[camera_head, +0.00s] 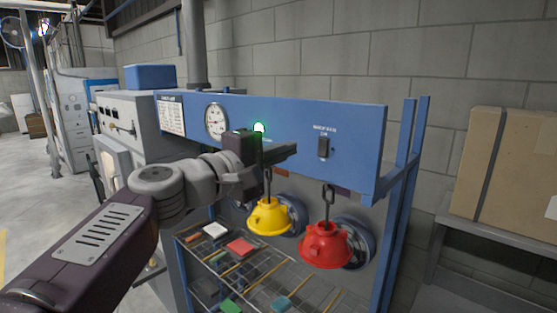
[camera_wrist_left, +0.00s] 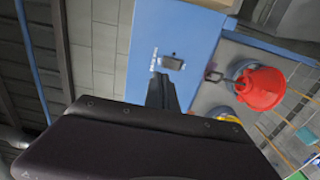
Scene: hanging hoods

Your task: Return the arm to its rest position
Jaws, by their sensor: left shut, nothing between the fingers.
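My left arm (camera_head: 95,240) reaches in from the left in the head view. Its gripper (camera_head: 285,153) is shut and empty in front of the blue panel (camera_head: 355,125). In the left wrist view the shut fingers (camera_wrist_left: 163,92) point toward a dark switch (camera_wrist_left: 172,62) on the panel, which also shows in the head view (camera_head: 323,147). I cannot tell whether the fingers touch the panel. A yellow hood (camera_head: 268,217) hangs from a hook below the gripper. A red hood (camera_head: 325,246) hangs to its right. My right gripper is not in view.
A round gauge (camera_head: 216,121) and a lit green lamp (camera_head: 259,128) sit on the panel. A wire rack (camera_head: 255,277) with several small coloured pieces is below the hoods. A blue post (camera_head: 405,200) stands at right, and a cardboard box (camera_head: 500,170) rests on a shelf beyond.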

